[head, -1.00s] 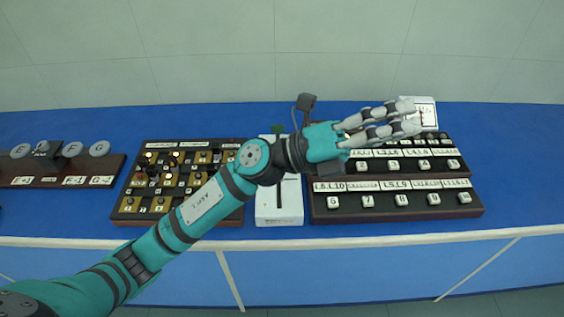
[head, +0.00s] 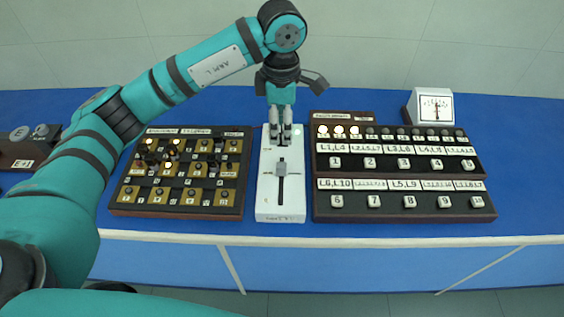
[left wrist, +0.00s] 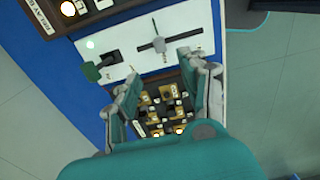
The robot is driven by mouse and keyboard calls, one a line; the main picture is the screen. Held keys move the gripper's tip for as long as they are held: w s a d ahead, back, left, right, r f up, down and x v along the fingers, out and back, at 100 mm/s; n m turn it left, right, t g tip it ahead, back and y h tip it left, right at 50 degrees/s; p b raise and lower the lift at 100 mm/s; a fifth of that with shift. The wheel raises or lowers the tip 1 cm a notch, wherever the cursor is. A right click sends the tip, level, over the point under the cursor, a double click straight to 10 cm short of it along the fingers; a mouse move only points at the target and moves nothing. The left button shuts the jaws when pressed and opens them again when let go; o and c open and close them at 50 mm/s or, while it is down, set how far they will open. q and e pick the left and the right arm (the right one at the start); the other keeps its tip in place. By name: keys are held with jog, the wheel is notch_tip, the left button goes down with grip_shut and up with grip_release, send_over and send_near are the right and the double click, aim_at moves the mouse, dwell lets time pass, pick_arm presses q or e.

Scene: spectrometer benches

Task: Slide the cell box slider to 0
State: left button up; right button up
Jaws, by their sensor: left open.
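The white cell box (head: 293,209) lies on the blue bench in the middle of the head view. Its grey slider block (head: 281,169), with a thin crossbar, sits toward the far end of a dark lengthwise slot. The slider also shows in the left wrist view (left wrist: 159,45), with a dark green lever (left wrist: 92,72) near one end of the box. My left gripper (head: 281,138) points down over the far end of the box, beyond the slider. Its fingers (left wrist: 163,75) are apart with nothing between them. The slider's scale marks are too small to read. My right gripper is out of view.
A brown panel with keys and knobs (head: 120,207) stands close on the left. A dark panel of numbered buttons (head: 325,212) stands close on the right, with several lamps lit. A white meter (head: 433,105) stands behind it. The bench strip in front is narrow but clear.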

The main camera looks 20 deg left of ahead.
aim_at(281, 165)
pick_arm(q)
notch_tip(281, 165, down, 14)
jog(key=p, duration=0.3)
jog(key=shift+f, duration=0.1)
jog(key=c, duration=0.9)
grip_shut()
